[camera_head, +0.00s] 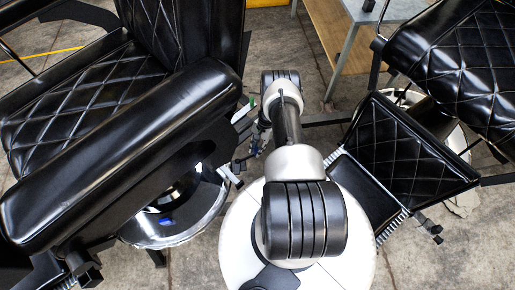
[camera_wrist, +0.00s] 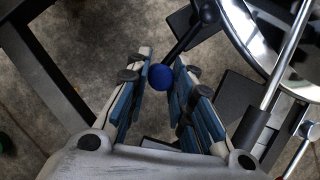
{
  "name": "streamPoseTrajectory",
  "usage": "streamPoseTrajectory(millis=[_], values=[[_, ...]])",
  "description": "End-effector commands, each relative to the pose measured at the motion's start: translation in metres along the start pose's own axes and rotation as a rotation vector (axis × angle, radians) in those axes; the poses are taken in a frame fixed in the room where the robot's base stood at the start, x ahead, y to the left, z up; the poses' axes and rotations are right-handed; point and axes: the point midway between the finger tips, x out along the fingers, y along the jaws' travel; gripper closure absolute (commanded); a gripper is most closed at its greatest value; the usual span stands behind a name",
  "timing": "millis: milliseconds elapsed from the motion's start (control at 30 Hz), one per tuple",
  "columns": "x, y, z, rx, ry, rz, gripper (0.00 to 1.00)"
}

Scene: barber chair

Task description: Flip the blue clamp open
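The task's clamp seems to be a black lever (camera_wrist: 188,40) that ends in a round blue knob (camera_wrist: 161,77), in the wrist view. The lever runs up and right from the knob to a black round end. My gripper (camera_wrist: 162,75) has its two blue-padded fingers apart, one on each side of the knob near the tips. Only narrow gaps, if any, show beside the knob, and I cannot tell whether the pads touch it. In the head view my arm covers most of this area, and the knob cannot be made out there.
A black quilted barber chair (camera_head: 150,135) with a thick armrest stands at left in the head view, above a shiny round base (camera_head: 205,208). The base also shows in the wrist view (camera_wrist: 235,28), beside a metal rod (camera_wrist: 284,60). A black footrest (camera_head: 410,145) lies at right.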

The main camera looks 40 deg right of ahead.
Motion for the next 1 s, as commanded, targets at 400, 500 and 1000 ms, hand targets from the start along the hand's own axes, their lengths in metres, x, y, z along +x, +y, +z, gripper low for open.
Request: streamPoseTrajectory(millis=[400, 500, 1000], values=[[0.002, -0.001, 0.005, 0.002, -0.012, 0.001, 0.71], [-0.004, -0.002, 0.004, 0.002, -0.011, 0.0, 0.71], [-0.097, -0.002, 0.005, 0.001, -0.012, 0.001, 0.71]])
